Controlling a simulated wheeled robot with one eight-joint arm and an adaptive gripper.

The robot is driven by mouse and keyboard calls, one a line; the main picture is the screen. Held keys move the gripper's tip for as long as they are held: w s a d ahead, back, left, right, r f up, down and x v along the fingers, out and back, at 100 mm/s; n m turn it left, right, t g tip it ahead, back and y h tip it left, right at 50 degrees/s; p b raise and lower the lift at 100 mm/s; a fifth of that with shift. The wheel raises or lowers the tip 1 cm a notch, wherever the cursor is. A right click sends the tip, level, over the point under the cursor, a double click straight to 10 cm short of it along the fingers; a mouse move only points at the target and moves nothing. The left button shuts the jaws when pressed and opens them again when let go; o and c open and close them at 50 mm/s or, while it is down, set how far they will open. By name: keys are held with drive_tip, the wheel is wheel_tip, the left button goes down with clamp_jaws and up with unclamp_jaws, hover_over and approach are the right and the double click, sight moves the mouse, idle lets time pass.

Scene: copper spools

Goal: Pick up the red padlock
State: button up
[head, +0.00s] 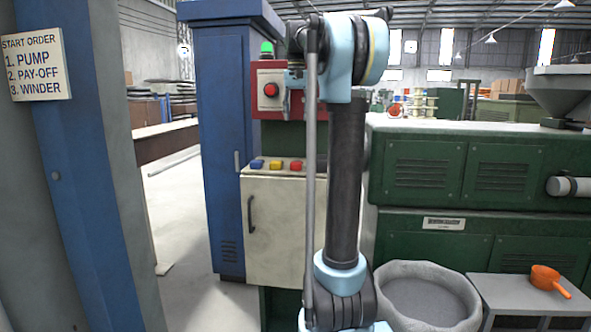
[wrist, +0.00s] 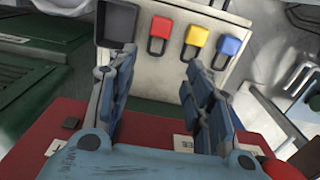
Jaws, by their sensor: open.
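The red padlock (wrist: 161,27) lies on the pale cabinet top in the wrist view, shackle towards me. It is the nearest of three padlocks to the dark tray. In the head view the red padlock (head: 296,166) is at the right end of the row. The yellow padlock (wrist: 197,37) and blue padlock (wrist: 229,46) lie beside it. My gripper (wrist: 158,75) is open and empty, its fingers apart and pointing towards the padlock row. The red padlock is beyond the fingertips, not between them.
A dark tray (wrist: 116,24) sits next to the red padlock. A red control box (head: 256,99) with a red button stands behind the pale cabinet (head: 280,220). Green machinery (head: 450,175) is at right. An orange scoop (head: 547,279) lies on a grey table.

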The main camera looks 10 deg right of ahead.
wheel_tip(320, 180, down, 11)
drive_tip(key=shift+f, duration=0.15)
drive_tip(key=shift+s+f, duration=0.15)
drive_tip(key=shift+f, duration=1.35)
drive_tip(key=shift+s+f, duration=0.1)
drive_tip(key=shift+f, duration=1.35)
drive_tip(key=shift+c, duration=0.3)
drive_tip(key=c, duration=0.9)
drive_tip(key=shift+r, duration=0.15)
drive_tip(key=shift+c, duration=0.2)
wheel_tip(320, 180, up, 10)
